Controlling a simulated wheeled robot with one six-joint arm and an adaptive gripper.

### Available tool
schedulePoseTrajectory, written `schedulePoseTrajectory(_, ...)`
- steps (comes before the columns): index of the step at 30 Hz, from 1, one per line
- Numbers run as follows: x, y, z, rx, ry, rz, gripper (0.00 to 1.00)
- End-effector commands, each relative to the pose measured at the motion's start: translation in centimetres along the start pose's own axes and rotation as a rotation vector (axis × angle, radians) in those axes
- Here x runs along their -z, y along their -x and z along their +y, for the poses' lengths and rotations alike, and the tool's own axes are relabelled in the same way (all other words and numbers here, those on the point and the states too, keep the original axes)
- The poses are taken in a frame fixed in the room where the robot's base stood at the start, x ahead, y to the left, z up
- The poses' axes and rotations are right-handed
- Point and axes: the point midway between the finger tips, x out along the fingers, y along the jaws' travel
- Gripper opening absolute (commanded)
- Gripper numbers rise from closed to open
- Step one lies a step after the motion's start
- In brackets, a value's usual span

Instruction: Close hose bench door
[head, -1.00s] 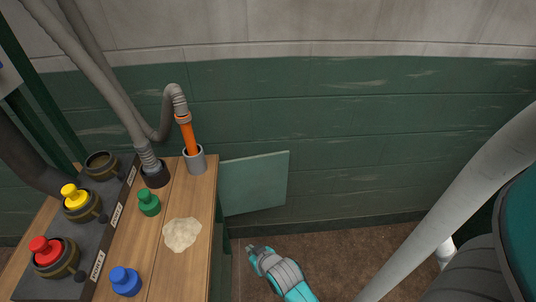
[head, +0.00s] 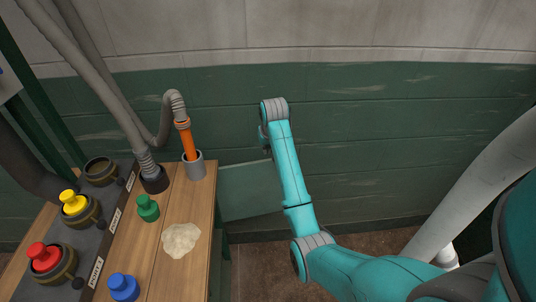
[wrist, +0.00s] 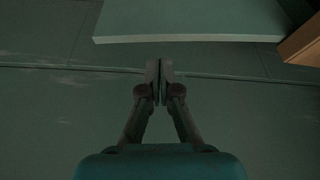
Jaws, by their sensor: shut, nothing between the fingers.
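The hose bench (head: 200,215) stands at the left of the head view, with a wooden top. Its flat green door (head: 243,190) stands open, sticking out to the right of the bench near the wall, and my arm covers its right part. In the wrist view the door (wrist: 190,20) is a pale slab across the top, with a bright edge. My gripper (wrist: 160,72) is shut and empty, its fingertips just below that edge in the picture. I cannot tell whether they touch it. In the head view the fingers are hidden behind my arm.
The bench top holds a green cap (head: 148,208), a blue cap (head: 123,287), a pale patch (head: 181,240) and an orange hose end in a grey holder (head: 194,167). A green block wall (head: 400,150) stands behind. Brown floor (head: 262,268) shows below the door.

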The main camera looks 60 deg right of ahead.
Motion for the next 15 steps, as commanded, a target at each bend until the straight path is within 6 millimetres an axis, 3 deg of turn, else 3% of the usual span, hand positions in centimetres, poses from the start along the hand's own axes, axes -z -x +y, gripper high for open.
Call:
schedulePoseTrajectory(3,1.4,1.5,1.1,-0.006,-0.016,-0.021,0.00)
schedulePoseTrajectory(7,1.8,1.7,1.5,-0.008,-0.022,-0.033,0.00)
schedulePoseTrajectory(15,1.6,-2.0,1.5,-0.008,-0.021,-0.035,0.00)
